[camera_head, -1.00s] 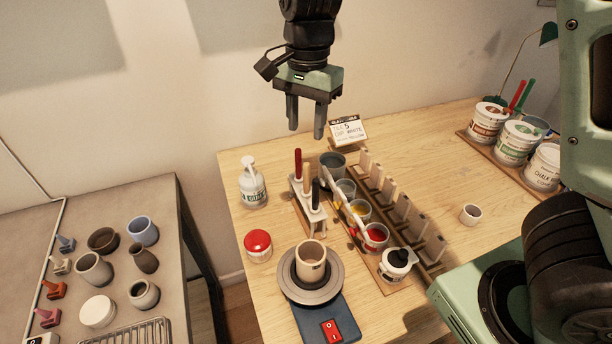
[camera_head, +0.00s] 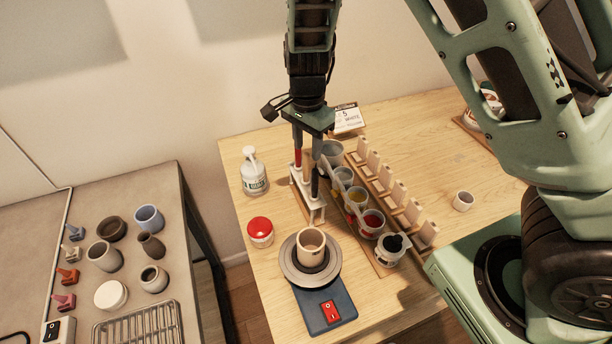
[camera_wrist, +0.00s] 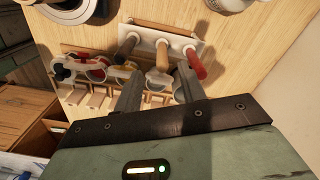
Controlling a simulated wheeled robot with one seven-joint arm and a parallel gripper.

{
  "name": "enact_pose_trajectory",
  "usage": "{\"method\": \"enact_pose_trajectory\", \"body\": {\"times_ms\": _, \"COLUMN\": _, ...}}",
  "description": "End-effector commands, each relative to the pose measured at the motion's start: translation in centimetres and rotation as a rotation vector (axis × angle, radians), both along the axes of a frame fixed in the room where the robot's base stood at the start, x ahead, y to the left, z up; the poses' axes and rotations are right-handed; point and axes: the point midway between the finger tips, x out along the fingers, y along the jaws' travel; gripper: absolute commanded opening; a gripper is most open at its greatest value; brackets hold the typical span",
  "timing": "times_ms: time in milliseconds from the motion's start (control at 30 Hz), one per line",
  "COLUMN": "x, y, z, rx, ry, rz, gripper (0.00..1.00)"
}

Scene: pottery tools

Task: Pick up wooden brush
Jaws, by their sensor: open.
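The wooden brush (camera_wrist: 162,60) stands upright in a white rack (camera_wrist: 146,34), between a red-handled brush (camera_wrist: 194,63) and a dark-handled brush (camera_wrist: 127,46). My gripper (camera_head: 306,158) is above the rack, pointing down. In the wrist view my open gripper (camera_wrist: 158,76) has one finger on each side of the wooden brush's handle top. I cannot tell whether either finger touches it. In the head view the rack (camera_head: 309,204) shows below the fingers, which largely hide the wooden brush.
A pottery wheel with a beige cup (camera_head: 311,245), a red-lidded jar (camera_head: 260,231) and a white bottle (camera_head: 253,176) are nearby. A small card (camera_head: 347,118) stands behind.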

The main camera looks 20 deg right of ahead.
Motion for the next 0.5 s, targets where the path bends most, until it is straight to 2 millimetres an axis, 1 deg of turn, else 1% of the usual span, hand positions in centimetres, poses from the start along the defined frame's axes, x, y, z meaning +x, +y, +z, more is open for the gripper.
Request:
{"method": "enact_pose_trajectory", "body": {"times_ms": 167, "x": 0.1, "y": 0.0, "z": -1.5, "rx": -0.002, "ry": 0.004, "rz": -0.001, "gripper": 0.40}}
{"method": "enact_pose_trajectory", "body": {"times_ms": 400, "x": 0.2, "y": 0.1, "z": -4.6, "rx": 0.000, "ry": 0.002, "rz": -0.001, "gripper": 0.40}}
{"method": "enact_pose_trajectory", "body": {"times_ms": 500, "x": 0.2, "y": 0.2, "z": -5.1, "rx": 0.000, "ry": 0.001, "rz": 0.000, "gripper": 0.40}}
